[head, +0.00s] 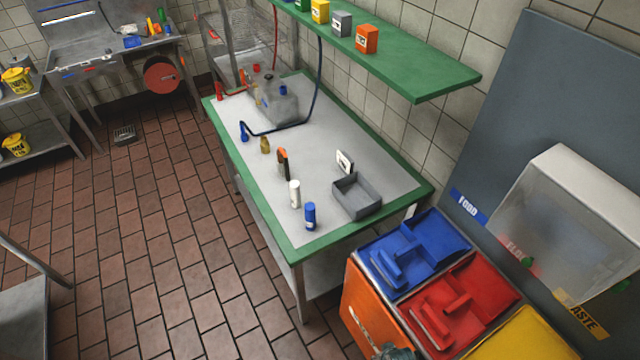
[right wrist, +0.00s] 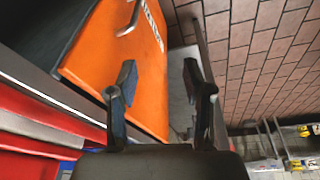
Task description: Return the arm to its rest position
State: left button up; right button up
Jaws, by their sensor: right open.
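My right gripper (right wrist: 159,78) is open in the right wrist view. Its two fingers are apart with nothing between them. Behind the fingers are an orange bin side (right wrist: 112,65) and the tiled floor (right wrist: 250,50). In the head view a small dark part, likely of my right gripper (head: 396,352), shows at the bottom edge in front of the bins; most of that arm is out of frame. My left gripper is in neither view.
A green-edged table (head: 290,248) holds a grey tray (head: 357,208), a white bottle (head: 295,193), a blue can (head: 310,216) and other items. Blue (head: 455,235), red (head: 500,275) and yellow (head: 525,335) bins stand at right. The floor (head: 165,250) left of the table is clear.

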jog(key=s+f+g+b, duration=0.15)
jog(key=s+f, duration=0.25)
jog(key=f, duration=0.8)
jog(key=s+f+b, duration=0.2)
jog(key=s+f, duration=0.1)
jog(key=f, duration=0.8)
jog(key=s+d+f+b, duration=0.3)
jog(key=s+f, duration=0.9)
jog(key=s, duration=0.2)
jog(key=shift+d+f, duration=0.25)
